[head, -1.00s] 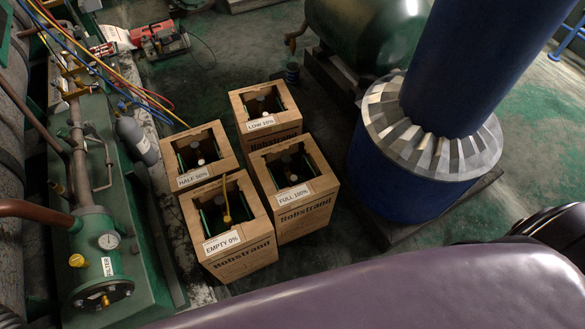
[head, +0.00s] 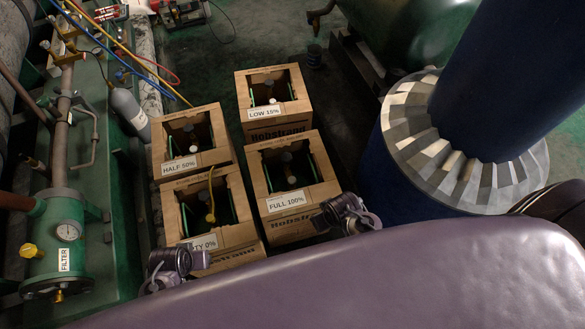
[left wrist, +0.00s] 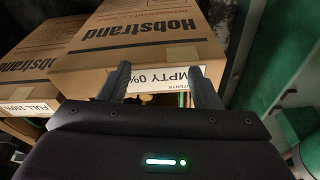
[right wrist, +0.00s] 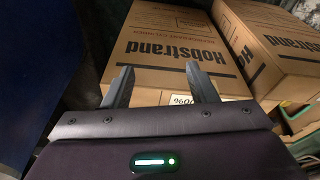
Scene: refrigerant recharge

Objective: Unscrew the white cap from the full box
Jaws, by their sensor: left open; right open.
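The full box (head: 287,213), a brown carton labelled FULL 100%, stands upright at front right of the box group in the head view. A cylinder top with a small white cap (head: 291,180) shows inside its open top. My right gripper (head: 348,212) is at the box's right front edge, open and empty; in the right wrist view its fingers (right wrist: 158,80) are spread before a Hobstrand carton face. My left gripper (head: 180,262) is at the front of the box labelled EMPTY 0% (head: 228,240), open and empty; its fingers (left wrist: 160,78) also show in the left wrist view.
The HALF 50% box (head: 180,165) and LOW 10% box (head: 265,115) stand behind. A green filter vessel (head: 62,245) is at left, a grey bottle (head: 128,108) behind it. A large blue column with a ribbed metal collar (head: 440,145) stands at right.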

